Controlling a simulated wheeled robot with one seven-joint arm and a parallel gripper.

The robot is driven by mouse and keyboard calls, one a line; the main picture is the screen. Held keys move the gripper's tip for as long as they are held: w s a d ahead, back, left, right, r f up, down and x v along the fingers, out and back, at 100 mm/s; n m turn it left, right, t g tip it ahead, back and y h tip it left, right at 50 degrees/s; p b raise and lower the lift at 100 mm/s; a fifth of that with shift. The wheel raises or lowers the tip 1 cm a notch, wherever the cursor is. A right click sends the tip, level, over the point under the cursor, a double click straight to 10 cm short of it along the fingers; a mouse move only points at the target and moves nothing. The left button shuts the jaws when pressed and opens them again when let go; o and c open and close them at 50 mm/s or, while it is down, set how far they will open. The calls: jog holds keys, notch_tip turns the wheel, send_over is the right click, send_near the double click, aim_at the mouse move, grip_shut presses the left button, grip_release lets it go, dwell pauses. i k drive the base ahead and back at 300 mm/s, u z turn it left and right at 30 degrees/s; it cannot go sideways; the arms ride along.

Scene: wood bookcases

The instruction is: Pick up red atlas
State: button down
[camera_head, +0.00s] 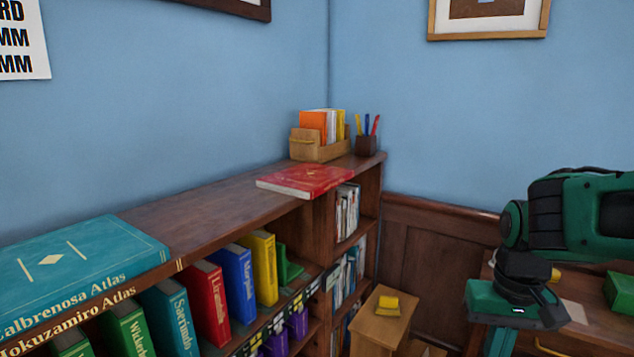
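A red atlas (305,181) lies flat on the brown wooden bookcase top (215,205), near its far end. Its near edge reaches the front edge of the top, and its upper face is clear. My green and black arm comes in from the right. My gripper (513,304) is at the lower right, well to the right of the atlas and apart from it. Its fingers do not show clearly, so I cannot tell whether it is open.
A wooden box (319,151) of books and a dark pen cup (366,146) stand behind the atlas. A large teal atlas (75,262) lies at the near left. Upright books fill the shelves below. A small wooden stand (378,332) is in front.

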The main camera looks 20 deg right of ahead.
aim_at(306, 180)
jog(key=u, duration=0.05)
jog(key=k, duration=0.5)
jog(key=z, duration=0.2)
jog(key=i, duration=0.6)
jog(key=z, duration=0.55)
jog(key=i, duration=0.95)
jog(key=z, duration=0.25)
